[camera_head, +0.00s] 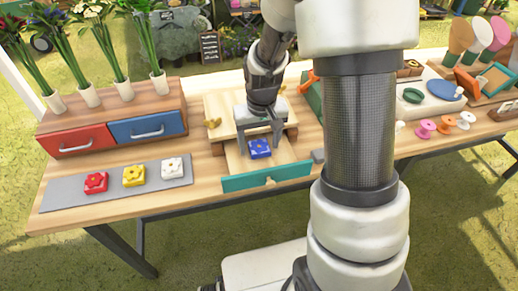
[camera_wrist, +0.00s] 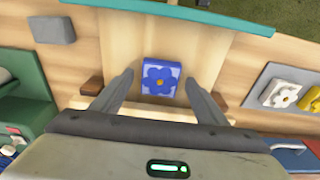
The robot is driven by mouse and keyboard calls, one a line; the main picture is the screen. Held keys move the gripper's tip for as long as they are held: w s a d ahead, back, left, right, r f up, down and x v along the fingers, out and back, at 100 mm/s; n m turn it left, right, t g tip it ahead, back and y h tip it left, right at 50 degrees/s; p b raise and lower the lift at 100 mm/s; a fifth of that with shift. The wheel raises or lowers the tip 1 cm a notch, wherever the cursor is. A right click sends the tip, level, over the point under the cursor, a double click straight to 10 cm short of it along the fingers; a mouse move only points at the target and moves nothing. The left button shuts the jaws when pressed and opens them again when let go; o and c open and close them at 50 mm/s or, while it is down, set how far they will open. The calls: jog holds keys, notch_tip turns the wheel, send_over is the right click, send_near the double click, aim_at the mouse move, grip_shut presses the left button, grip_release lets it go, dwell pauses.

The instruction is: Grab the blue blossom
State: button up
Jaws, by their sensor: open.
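The blue blossom (camera_head: 260,148) is a blue flower on a small blue block lying in an open wooden drawer with a teal front (camera_head: 267,176). The wrist view shows the blossom (camera_wrist: 159,79) from above, a little beyond my fingertips and centred between them. My gripper (camera_head: 262,137) is pointed down over the drawer, just behind the blossom. In the wrist view my gripper (camera_wrist: 157,82) is open, with one finger to each side of the blossom and nothing held. I cannot tell the exact height of the fingertips above the drawer floor.
A grey mat (camera_head: 60,196) at left holds red (camera_head: 96,182), yellow (camera_head: 134,175) and white (camera_head: 173,168) flower blocks. Behind it stands a chest with red (camera_head: 75,140) and blue (camera_head: 147,127) drawers. A small grey block (camera_head: 318,156) lies right of the open drawer.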

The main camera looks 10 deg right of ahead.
jog(key=shift+r, duration=0.1)
jog(key=c, duration=1.1)
